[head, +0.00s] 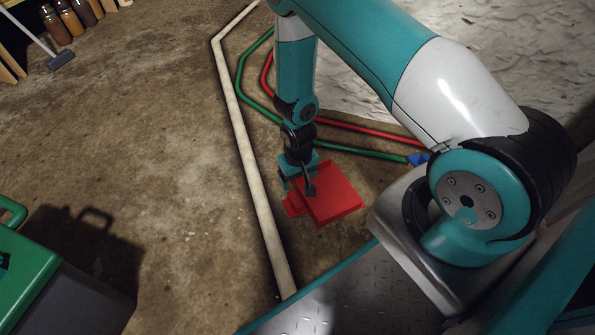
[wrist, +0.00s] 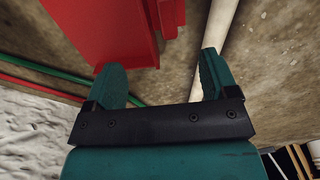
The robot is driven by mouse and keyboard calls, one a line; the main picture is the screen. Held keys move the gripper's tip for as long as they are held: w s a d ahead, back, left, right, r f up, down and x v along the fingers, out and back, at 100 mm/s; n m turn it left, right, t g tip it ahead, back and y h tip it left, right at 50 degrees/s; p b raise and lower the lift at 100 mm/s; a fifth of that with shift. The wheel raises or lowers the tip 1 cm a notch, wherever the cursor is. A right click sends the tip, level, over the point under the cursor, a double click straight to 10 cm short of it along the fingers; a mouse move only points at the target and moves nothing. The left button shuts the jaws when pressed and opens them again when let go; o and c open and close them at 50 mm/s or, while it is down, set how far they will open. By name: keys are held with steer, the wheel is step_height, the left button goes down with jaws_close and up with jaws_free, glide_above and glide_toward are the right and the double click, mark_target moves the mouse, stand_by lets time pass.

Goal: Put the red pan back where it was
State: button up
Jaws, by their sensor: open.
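The red pan (head: 338,200) lies on the concrete floor near my base, with a smaller red tab at its left side. It also shows at the top left of the wrist view (wrist: 98,28), cut off by the frame's edge. My gripper (head: 300,186) overlaps the pan's upper left part in the head view. In the wrist view my gripper (wrist: 163,78) is open, with floor and a bit of the pan's lower edge seen beyond the fingers. Nothing is held between them. Whether a finger touches the pan, I cannot tell.
A white pipe (head: 245,150) runs along the floor left of the pan. Green (head: 245,98) and red (head: 360,131) pipes lie behind it. A green-lidded box (head: 25,262) stands at lower left. Jars (head: 56,28) and a broom head (head: 61,60) are at upper left. The left floor is mostly clear.

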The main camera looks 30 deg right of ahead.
steer(key=a+r+n+y, duration=0.1)
steer(key=a+r, duration=0.2)
steer(key=r, duration=0.6)
steer(key=a+r+n+y, duration=0.1)
steer(key=a+r, duration=0.3)
steer(key=r, duration=0.5)
steer(key=a+r+n+y, duration=0.1)
steer(key=a+r, duration=0.2)
steer(key=r, duration=0.6)
steer(key=s+a+r+n, duration=0.1)
steer(key=s+r+n, duration=0.1)
steer(key=s+r, duration=0.5)
steer(key=s+a+r+n+y, duration=0.1)
steer(key=s+r+n, duration=0.2)
steer(key=s+r, duration=0.5)
steer(key=shift+s+a+r+n, duration=0.3)
steer(key=shift+s+a, duration=0.1)
steer(key=shift+s, duration=0.7)
